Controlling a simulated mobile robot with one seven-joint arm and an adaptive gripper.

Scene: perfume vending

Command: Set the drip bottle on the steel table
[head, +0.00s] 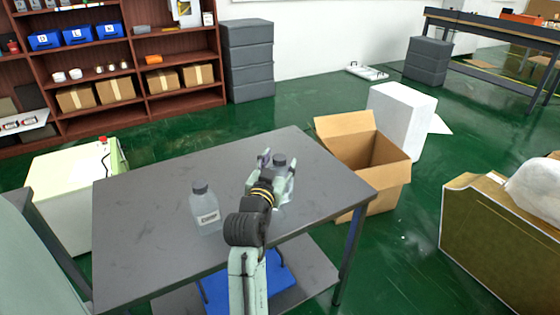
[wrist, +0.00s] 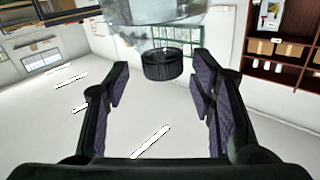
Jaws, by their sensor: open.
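A clear bottle with a dark cap (head: 279,160) is upright at my gripper (head: 277,170), over the right part of the dark steel table (head: 135,215). My gripper partly hides its body and base, so I cannot tell whether it touches the tabletop. In the wrist view, its black cap (wrist: 162,64) lies between the two fingers of my open gripper (wrist: 160,82), with a gap on each side. I cannot tell which is the drip bottle.
An open cardboard box (head: 386,172) stands close to the table's right edge, with a white block (head: 405,118) behind it. A pale cabinet (head: 65,185) is at the left. The table's left and back parts are clear. A blue object (head: 250,290) lies on the lower shelf.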

